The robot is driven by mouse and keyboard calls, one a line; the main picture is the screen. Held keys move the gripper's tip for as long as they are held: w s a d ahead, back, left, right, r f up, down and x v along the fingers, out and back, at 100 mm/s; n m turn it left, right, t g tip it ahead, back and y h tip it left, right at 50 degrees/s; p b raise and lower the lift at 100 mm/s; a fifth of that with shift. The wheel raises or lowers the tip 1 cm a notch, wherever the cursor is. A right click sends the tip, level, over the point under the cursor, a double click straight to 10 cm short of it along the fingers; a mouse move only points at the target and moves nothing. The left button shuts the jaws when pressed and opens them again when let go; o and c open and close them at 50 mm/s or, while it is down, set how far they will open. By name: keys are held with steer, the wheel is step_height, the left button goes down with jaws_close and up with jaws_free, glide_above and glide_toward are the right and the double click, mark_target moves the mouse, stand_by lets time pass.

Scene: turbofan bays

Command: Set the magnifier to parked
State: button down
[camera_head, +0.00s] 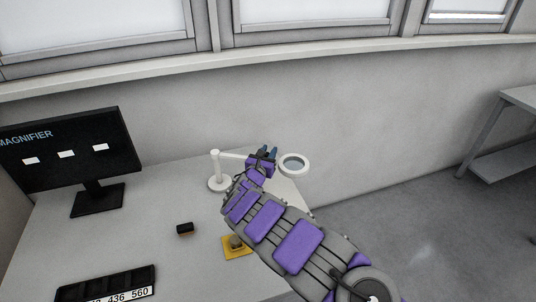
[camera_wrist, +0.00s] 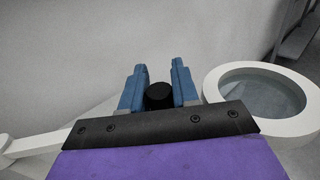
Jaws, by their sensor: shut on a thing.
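The magnifier (camera_head: 294,165) is a white ring with a lens on a white arm, with an upright post (camera_head: 215,168) and round base on the desk. The ring is to the right of my gripper, out by the desk's right edge; it also shows at the right in the wrist view (camera_wrist: 296,122). My gripper (camera_head: 267,151) sits over the magnifier's arm between post and ring. In the wrist view, my blue fingers (camera_wrist: 159,66) are shut on a black knob (camera_wrist: 158,96). My gripper hides the middle of the arm.
A monitor (camera_head: 70,150) reading "MAGNIFIER" with three white boxes stands at the left of the desk (camera_head: 150,225). A small dark block (camera_head: 185,229), a yellow pad (camera_head: 238,251) and a black tray (camera_head: 105,287) lie nearer. A grey wall is behind; open floor lies right.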

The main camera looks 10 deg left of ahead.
steer(key=c, duration=1.3)
jaws_free()
steer(key=shift+w+r, duration=0.1)
steer(key=shift+r, duration=0.15)
steer(key=shift+o, duration=0.8)
steer(key=shift+w+f, duration=0.15)
steer(key=shift+f, duration=0.05)
steer(key=shift+o, duration=0.8)
steer(key=shift+w+f, duration=0.1)
steer(key=shift+o, duration=0.3)
steer(key=shift+s+a, duration=0.1)
steer(key=shift+s, duration=0.15)
steer(key=p+v, duration=0.4)
steer(key=v, duration=1.3)
